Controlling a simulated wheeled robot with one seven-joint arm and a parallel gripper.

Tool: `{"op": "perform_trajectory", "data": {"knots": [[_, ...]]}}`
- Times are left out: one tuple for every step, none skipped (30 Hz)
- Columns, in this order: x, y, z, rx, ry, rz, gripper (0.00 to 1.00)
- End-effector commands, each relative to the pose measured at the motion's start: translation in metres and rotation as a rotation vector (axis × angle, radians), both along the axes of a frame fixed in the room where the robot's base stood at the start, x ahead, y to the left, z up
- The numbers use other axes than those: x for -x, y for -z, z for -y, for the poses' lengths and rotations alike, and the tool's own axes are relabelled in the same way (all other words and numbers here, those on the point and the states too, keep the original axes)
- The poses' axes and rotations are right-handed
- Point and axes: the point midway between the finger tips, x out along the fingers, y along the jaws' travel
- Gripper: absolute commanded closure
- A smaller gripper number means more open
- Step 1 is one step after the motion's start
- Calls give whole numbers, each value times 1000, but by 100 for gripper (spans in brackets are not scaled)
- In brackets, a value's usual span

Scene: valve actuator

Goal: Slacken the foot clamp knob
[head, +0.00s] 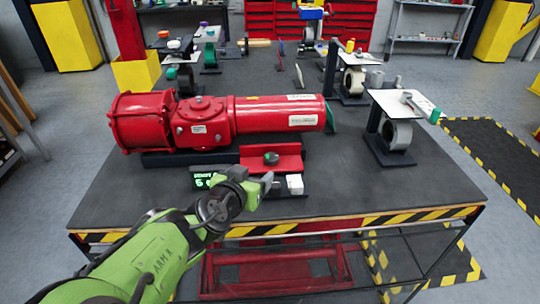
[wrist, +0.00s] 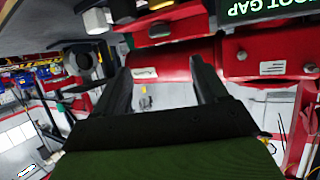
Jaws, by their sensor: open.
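The red valve actuator (head: 215,122) lies along the bench in the head view. A red foot bracket (head: 288,164) stands at its front side, with a dark round knob (head: 271,158) on it. In the wrist view a dark knob (wrist: 160,29) shows near the top, beyond the fingertips, against red metal. My gripper (head: 262,184) is open just in front of the bracket, near the knob and apart from it. In the wrist view my gripper (wrist: 160,66) has its two dark fingers spread, with nothing held between them.
A green-lit display (head: 203,181) stands left of my gripper; its words FOOT GAP show in the wrist view (wrist: 270,9). A white block (head: 295,184) sits to the right. Stands with rolls (head: 396,134) are at the bench's right. The bench's front right (head: 340,195) is clear.

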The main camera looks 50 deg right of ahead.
Motion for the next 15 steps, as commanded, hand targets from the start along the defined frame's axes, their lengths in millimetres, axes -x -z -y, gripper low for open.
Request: {"op": "perform_trajectory", "data": {"knots": [[1, 1, 7, -4, 8, 0, 28], [-1, 2, 10, -2, 7, 1, 28], [-2, 2, 13, 0, 7, 0, 28], [-4, 3, 16, 1, 6, 0, 28], [-4, 5, 18, 0, 6, 0, 28], [-6, 6, 22, 0, 7, -1, 28], [-7, 8, 25, 0, 6, -1, 28], [-7, 9, 28, -2, 7, -1, 28], [-8, 11, 32, -3, 7, 0, 28], [-10, 8, 34, 4, 6, -3, 28], [-11, 8, 36, 6, 4, -3, 28], [-13, 8, 39, 10, 4, -3, 28], [-14, 9, 41, 9, 3, -4, 28], [-14, 10, 44, 8, 4, -5, 28], [-15, 13, 48, 5, 4, -5, 28]]}}
